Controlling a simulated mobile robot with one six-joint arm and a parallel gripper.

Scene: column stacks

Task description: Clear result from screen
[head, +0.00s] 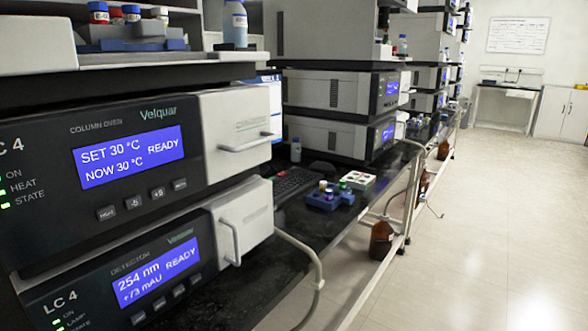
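The column oven (60,235), marked LC 4 and Velquar, stands at the left. Its lit blue screen (128,157) reads SET 30 °C, NOW 30 °C and READY, with a row of small dark buttons (133,203) below. Under it is the detector (215,278), whose blue screen (158,272) reads 254 nm, a mAU value and READY. It also has buttons below. Part of a light monitor screen (274,98) shows behind the oven's right end; most of it is hidden and its text is unreadable. My gripper is not in view.
A dark bench (285,245) runs into the distance with more instrument stacks. A keyboard (292,185), blue vial rack (323,200) and white tray (356,181) lie on it. A brown bottle (381,240) stands below by the rail. The floor (490,230) at right is open.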

